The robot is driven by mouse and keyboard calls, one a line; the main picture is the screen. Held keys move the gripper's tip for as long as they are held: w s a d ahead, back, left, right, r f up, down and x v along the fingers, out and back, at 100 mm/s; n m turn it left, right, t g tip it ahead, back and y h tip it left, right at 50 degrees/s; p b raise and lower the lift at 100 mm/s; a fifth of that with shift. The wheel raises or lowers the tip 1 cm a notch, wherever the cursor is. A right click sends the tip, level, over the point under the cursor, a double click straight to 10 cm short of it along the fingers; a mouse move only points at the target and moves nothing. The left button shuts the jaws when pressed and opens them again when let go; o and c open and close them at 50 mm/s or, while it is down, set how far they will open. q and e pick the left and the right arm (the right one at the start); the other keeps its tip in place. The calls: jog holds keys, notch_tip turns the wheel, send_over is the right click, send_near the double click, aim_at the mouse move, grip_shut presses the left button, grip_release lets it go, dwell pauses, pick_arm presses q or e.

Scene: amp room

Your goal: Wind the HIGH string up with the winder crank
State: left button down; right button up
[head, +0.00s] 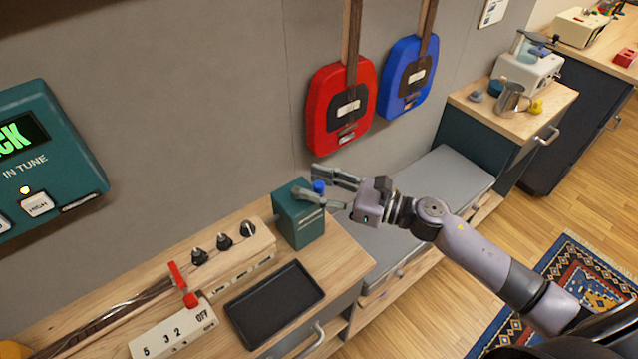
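My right gripper (306,181) is at the teal box (298,218) on the wooden bench. Its fingers are spread apart, with a blue knob (319,187) on the box showing between them; I cannot tell if they touch it. I cannot tell for certain which part is the winder crank. Strings on a dark neck (112,315) run toward the red lever. The teal tuner (70,150) shows "CK" in green, and a lamp glows above its HIGH button (38,205).
A black tray (274,304) lies on the bench (343,262), near a block with several black knobs (223,242). Red (325,128) and blue (394,97) guitars hang on the wall. A grey padded bench (440,180) and a cabinet with a metal jug (511,98) stand to the right.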

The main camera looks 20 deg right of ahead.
grip_shut()
dwell(0.5)
jog(key=shift+s+a+m+t+h+p, duration=0.3)
jog(key=shift+a+m+t+h+p, duration=0.65)
jog(key=shift+m+h, duration=1.4)
jog(key=shift+s+a+m+t+h+p, duration=0.3)
jog(key=shift+a+m+t+h+p, duration=0.7)
jog(key=shift+h, duration=2.1)
jog(key=shift+s+a+m+t+h+p, duration=0.45)
jog(key=shift+m+t+h, duration=0.7)
jog(key=shift+m+h, duration=1.45)
jog(key=shift+w+h, duration=0.15)
jog(key=shift+h, duration=0.3)
jog(key=shift+o, duration=0.2)
grip_release()
jog(key=shift+o, duration=0.2)
